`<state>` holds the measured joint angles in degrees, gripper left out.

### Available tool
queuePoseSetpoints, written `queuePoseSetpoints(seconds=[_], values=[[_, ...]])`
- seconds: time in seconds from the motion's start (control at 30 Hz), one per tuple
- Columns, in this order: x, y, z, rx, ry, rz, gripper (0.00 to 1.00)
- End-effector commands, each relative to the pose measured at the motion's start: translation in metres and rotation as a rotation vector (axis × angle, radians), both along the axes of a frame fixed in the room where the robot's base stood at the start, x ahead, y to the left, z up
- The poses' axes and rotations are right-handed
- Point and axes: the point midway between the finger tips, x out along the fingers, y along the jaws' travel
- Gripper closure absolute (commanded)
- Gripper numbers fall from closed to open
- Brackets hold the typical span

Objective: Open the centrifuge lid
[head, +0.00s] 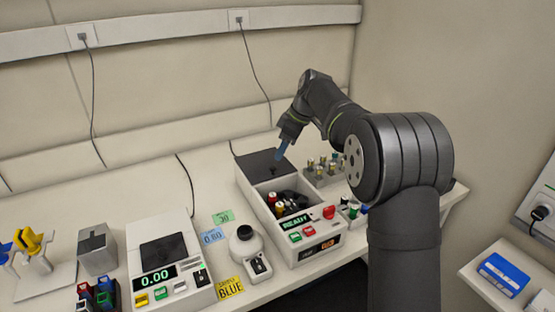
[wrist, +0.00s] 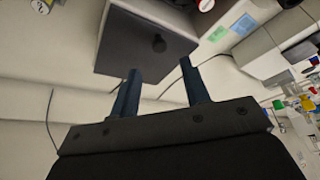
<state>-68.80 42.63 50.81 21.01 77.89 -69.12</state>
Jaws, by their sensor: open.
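The centrifuge (head: 328,240) is a white box in the middle of the bench, with a "READY" display and green and red buttons. Its dark flat lid (head: 258,162) lies over the rear part of the box, and the rotor chamber (head: 268,188) in front of it is uncovered, with coloured caps inside. In the wrist view the lid (wrist: 125,40) shows a round black knob (wrist: 158,43). My gripper (head: 282,148) is above the lid near the knob. In the wrist view my gripper (wrist: 160,67) has its two blue fingers apart, empty, with the knob just beyond the tips.
A rack of vials (head: 322,172) stands close to the right of the centrifuge. To its left are a small round-topped device (head: 246,247) and a balance (head: 170,262) reading 0.00. Cables hang on the back wall. Bench between the balance and wall is mostly clear.

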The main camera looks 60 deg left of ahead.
Motion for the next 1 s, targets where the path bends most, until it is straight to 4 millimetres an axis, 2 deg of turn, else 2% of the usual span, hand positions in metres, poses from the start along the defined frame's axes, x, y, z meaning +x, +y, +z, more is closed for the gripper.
queuePoseSetpoints(seconds=[0.03,0.2,0.4,0.6,1.0], values=[[0.005,-0.003,0.014,0.005,-0.002,-0.002,0.57],[0.015,-0.015,0.052,0.003,-0.002,-0.002,0.57],[0.026,-0.024,0.085,0.002,-0.001,-0.002,0.57],[0.029,-0.029,0.1,0.0,0.0,0.0,0.57],[0.029,-0.029,0.1,0.0,0.0,0.0,0.57]])
